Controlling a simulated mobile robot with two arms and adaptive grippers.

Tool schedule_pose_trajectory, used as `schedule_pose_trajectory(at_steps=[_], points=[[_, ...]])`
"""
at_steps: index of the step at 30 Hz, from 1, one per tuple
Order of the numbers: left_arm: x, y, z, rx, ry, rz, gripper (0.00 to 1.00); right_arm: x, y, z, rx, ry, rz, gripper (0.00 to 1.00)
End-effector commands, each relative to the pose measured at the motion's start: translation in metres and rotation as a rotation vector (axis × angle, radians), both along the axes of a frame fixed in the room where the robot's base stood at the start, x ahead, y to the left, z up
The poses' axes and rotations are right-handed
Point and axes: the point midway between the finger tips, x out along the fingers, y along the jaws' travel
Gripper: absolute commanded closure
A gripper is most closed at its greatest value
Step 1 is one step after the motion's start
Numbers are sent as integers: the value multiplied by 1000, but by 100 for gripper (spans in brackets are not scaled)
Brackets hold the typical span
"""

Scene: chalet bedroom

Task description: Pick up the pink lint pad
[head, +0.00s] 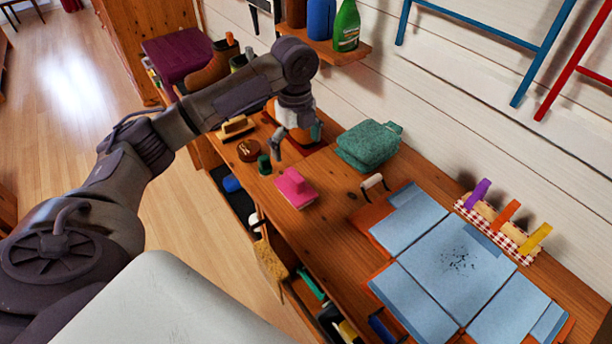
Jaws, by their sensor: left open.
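The pink lint pad (295,188) lies on the wooden bench top, near its front edge. It has a pink block-shaped grip on a flat pink base. My left gripper (296,146) is above the bench, behind the pad in the picture, with its fingers apart and pointing down. It looks empty and apart from the pad. My right gripper is not in the head view.
A folded green towel (368,146) lies right of the gripper. A small green object (264,164), a round brown tin (249,151) and a brush (236,127) are to the left. Blue cloth panels (455,262) cover the right side. A peg basket (497,229) stands behind them.

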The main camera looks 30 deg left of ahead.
Motion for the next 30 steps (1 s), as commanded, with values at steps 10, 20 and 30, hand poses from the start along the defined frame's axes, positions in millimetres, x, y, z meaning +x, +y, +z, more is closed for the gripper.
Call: schedule_pose_trajectory(at_steps=[10, 20, 30], points=[[-2, -1, -65, -1, 4, 0, 0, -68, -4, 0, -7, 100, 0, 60], [-5, -1, -94, 0, 4, 0, 0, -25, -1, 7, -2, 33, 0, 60], [-6, -2, -132, 1, -1, 0, 0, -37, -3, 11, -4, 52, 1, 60]])
